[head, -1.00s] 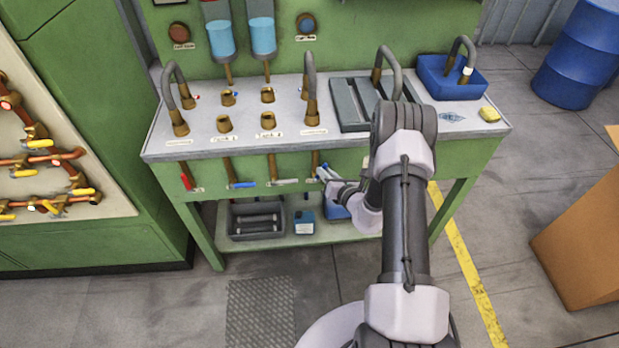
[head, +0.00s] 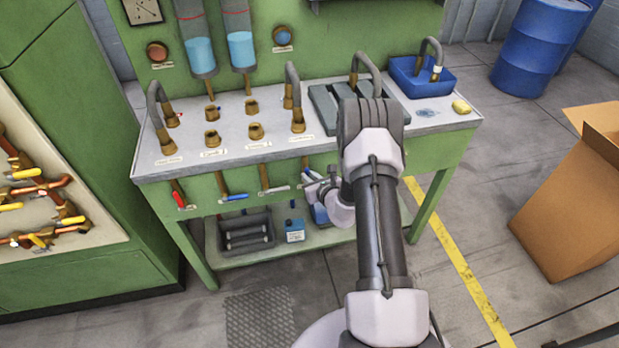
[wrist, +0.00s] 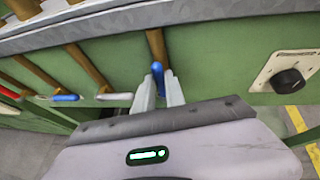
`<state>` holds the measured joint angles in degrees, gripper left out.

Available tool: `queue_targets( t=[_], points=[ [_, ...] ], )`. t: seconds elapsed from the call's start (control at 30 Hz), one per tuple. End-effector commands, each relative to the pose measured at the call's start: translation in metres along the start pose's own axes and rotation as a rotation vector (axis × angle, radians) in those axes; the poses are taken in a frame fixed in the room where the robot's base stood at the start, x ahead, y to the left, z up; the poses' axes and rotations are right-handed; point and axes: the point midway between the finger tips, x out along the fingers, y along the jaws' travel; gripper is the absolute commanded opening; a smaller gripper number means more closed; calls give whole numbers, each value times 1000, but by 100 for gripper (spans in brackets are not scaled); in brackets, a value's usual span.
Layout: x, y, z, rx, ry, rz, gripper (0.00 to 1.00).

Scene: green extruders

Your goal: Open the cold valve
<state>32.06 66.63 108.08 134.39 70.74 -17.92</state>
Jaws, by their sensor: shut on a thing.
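Several brown pipes with lever handles run down the green front of the bench. A red handle (head: 178,196), a blue handle (head: 234,197) and a white handle (head: 275,189) hang to the left of my gripper. My gripper (head: 311,180) is at the rightmost of these pipes. In the wrist view my gripper (wrist: 161,88) is shut on another blue valve handle (wrist: 157,76), at the lower end of a brown pipe (wrist: 157,45). This handle points along the fingers, while its neighbours lie sideways. I cannot read a label naming the cold valve.
A black knob (wrist: 288,81) on a pale plate sits to the right. The bench top (head: 222,108) overhangs above my gripper. A shelf below holds a dark crate (head: 246,232) and a blue container (head: 295,231). A cardboard box (head: 565,205) stands on the floor at right.

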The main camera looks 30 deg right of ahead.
Motion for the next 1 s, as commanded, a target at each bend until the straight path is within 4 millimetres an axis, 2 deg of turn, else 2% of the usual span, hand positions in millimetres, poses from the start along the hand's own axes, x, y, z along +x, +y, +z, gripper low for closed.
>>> queue_targets(
  t=[0.27,0.3,0.4,0.73,0.87,1.0],
  points=[
    [0,0,1,-2,-2,0,0],
    [0,0,1,-2,-2,0,21],
    [0,0,1,-1,-1,0,37],
    [-3,0,0,0,0,0,37],
    [-26,-1,2,0,2,0,37],
    [-72,-1,3,4,2,-3,37]
  ],
)
